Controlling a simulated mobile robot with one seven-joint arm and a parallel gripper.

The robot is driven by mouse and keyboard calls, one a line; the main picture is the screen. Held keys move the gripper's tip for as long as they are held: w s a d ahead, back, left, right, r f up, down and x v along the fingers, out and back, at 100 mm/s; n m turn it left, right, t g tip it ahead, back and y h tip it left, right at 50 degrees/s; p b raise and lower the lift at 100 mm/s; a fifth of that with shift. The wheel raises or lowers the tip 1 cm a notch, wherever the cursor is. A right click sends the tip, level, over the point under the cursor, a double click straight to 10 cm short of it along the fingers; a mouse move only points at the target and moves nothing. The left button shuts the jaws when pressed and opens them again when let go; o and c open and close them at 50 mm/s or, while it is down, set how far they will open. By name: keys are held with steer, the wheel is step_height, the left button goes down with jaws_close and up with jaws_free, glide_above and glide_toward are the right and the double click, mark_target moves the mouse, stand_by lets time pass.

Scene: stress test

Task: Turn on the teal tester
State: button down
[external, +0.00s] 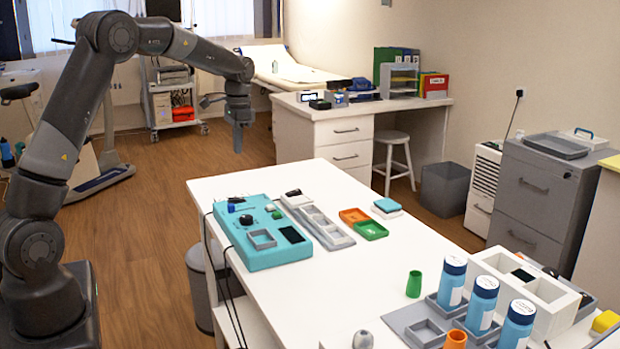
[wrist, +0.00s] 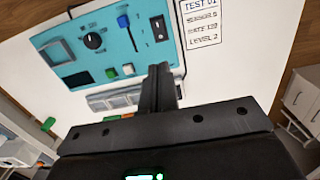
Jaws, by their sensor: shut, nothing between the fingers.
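The teal tester (external: 278,257) lies on the near left part of the white table in the external view. In the wrist view the teal panel (wrist: 140,50) carries a black round knob (wrist: 93,40), a blue lever (wrist: 123,22), a black rocker switch (wrist: 159,28), a white button (wrist: 128,69), a green button (wrist: 110,73) and a dark window (wrist: 78,78). My gripper (external: 237,148) is shut and empty, raised above the tester's far end and apart from it. Its shut fingers (wrist: 160,75) show in the wrist view and cover part of the panel's edge.
A printed card (wrist: 202,20) reading "TEST 01" and "LEVEL 2" lies beside the tester. A grey tray (external: 325,232), an orange tray (external: 354,216) and a green tray (external: 370,231) are to its right. Blue bottles (external: 483,300) stand front right. The table's middle is clear.

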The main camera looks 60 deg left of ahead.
mark_target(233, 198)
steer(key=shift+r+g, duration=0.15)
steer(key=shift+g, duration=0.15)
steer(key=shift+s+r, duration=0.1)
steer(key=shift+s, duration=0.05)
stand_by(0.3)
steer(key=f, duration=0.4)
steer(key=s+f, duration=0.1)
steer(key=f, duration=0.4)
steer(key=s+f, duration=0.1)
steer(key=f, duration=0.4)
steer(key=shift+s+f, duration=0.25)
steer(key=shift+w+d, duration=0.1)
steer(key=shift+f, duration=0.1)
steer(key=shift+w, duration=0.1)
